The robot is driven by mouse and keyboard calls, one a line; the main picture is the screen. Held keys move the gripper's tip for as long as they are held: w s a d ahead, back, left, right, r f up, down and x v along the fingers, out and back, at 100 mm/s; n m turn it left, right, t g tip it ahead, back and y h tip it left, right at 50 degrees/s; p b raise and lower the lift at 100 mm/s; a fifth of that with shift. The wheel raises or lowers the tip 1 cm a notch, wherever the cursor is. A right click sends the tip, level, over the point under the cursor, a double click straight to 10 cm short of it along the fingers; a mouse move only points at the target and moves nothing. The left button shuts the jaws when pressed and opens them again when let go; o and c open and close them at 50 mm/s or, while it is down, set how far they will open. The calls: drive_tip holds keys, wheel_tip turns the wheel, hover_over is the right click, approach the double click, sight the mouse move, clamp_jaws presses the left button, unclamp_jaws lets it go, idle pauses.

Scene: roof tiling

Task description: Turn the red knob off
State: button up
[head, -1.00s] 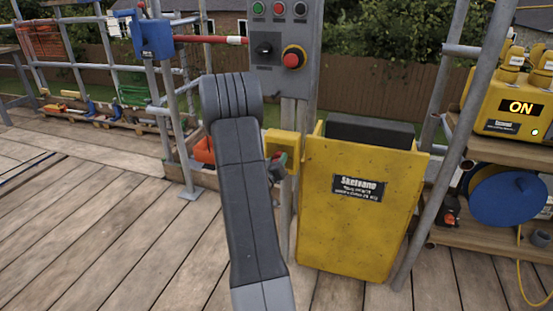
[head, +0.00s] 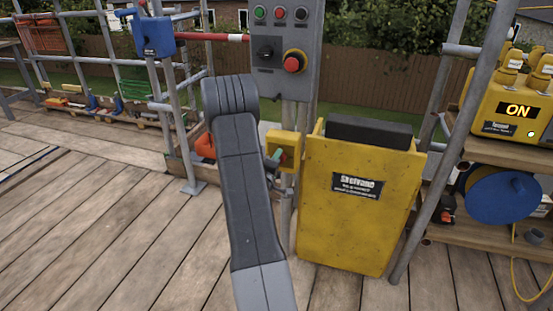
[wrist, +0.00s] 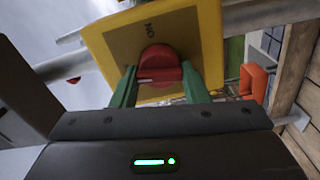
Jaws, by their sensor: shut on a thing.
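The red knob (wrist: 160,62) sits on the face of a yellow box (wrist: 105,45) in the wrist view. A white line on the knob's grip lies nearly level in that picture. My gripper (wrist: 158,76) has its green fingers on either side of the knob and is shut on it. A label reading "ON", turned over in this view, is printed above the knob.
A grey control panel (head: 270,85) with a red emergency button (head: 292,64) stands above. A large yellow bin (head: 350,235) is close on the right. A yellow machine (head: 505,112) on a shelf shows "ON" and a green light. Wooden decking is clear at left.

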drive_tip(key=shift+f+n+p, duration=0.1)
drive_tip(key=shift+n+p, duration=0.25)
drive_tip(key=shift+n, duration=0.65)
drive_tip(key=o, duration=1)
drive_tip(key=shift+c, duration=0.2)
drive_tip(key=v, duration=1.4)
drive_tip(key=shift+p, duration=0.3)
drive_tip(key=shift+w, duration=0.1)
